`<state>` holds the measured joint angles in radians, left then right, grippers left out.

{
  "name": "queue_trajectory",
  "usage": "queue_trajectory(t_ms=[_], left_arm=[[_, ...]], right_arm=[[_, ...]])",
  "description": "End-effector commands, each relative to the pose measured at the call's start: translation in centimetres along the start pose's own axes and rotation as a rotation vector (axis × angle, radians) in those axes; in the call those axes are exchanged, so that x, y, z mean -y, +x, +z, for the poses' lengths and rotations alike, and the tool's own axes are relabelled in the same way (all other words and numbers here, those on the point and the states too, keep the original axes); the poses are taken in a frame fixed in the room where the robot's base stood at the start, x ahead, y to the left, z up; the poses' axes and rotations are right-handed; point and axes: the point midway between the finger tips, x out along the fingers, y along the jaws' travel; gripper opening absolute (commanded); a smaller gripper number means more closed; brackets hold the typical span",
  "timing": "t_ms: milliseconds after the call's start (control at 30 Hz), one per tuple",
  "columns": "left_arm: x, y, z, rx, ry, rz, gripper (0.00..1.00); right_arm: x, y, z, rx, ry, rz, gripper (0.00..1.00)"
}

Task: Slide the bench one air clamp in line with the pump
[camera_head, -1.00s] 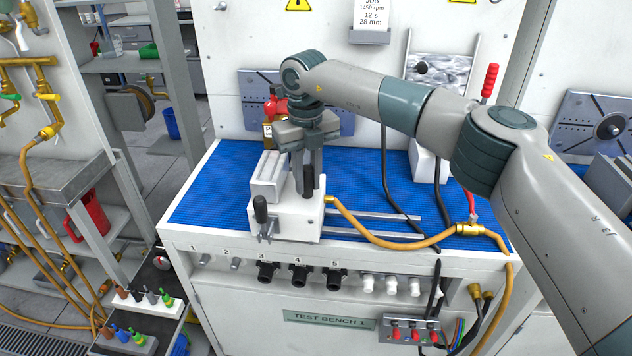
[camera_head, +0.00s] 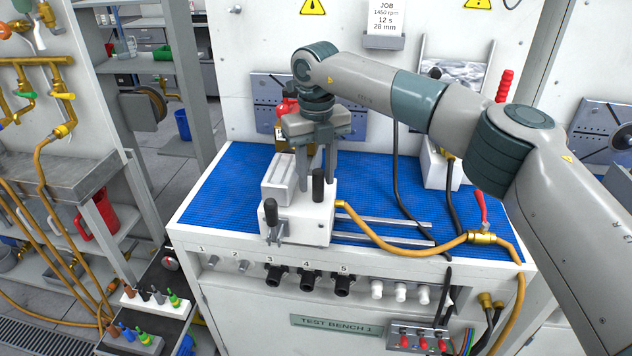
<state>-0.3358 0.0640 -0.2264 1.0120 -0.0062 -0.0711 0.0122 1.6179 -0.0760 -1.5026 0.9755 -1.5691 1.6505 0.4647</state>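The air clamp (camera_head: 311,222), a white block with a grey jaw (camera_head: 279,180) and upright black handles, sits on two metal rails (camera_head: 390,237) on test bench one's blue mat (camera_head: 222,192). An orange hose joins its right side. My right gripper (camera_head: 318,175) points down over the clamp, its fingers apart on either side of the rear black handle (camera_head: 318,185). I cannot tell whether they touch it. A red-and-dark item (camera_head: 285,108), partly hidden behind my gripper, stands at the back; I cannot tell if it is the pump. My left gripper is not in view.
A red-handled brass valve (camera_head: 481,236) and black cables lie at the right of the bench. Sockets and white plugs (camera_head: 400,292) line its front. A white stand (camera_head: 437,168) is behind.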

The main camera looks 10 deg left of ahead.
Motion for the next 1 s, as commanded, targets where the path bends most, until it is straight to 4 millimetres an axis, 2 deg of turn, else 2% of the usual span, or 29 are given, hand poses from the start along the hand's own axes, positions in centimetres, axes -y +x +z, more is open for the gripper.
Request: queue_trajectory(t_ms=[300, 400, 500, 700, 833, 1000], left_arm=[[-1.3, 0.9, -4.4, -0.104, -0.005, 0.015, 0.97], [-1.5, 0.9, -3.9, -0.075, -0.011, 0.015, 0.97], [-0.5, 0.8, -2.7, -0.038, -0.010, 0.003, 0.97], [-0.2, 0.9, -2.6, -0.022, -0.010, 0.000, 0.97], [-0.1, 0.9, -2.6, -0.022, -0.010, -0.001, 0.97], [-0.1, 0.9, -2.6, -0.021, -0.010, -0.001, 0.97]], right_arm=[[-0.1, -5.7, 0.1, 0.004, 0.001, 0.000, 0.39], [-0.2, -7.8, 0.1, 0.004, 0.000, 0.000, 0.39], [-0.2, -9.8, 0.1, 0.004, 0.000, 0.000, 0.39], [-0.3, -13.3, 0.2, 0.003, -0.001, 0.001, 0.39], [-0.3, -14.7, 0.2, 0.002, -0.001, 0.001, 0.39], [-0.3, -15.4, 0.1, 0.001, -0.002, 0.002, 0.39]])
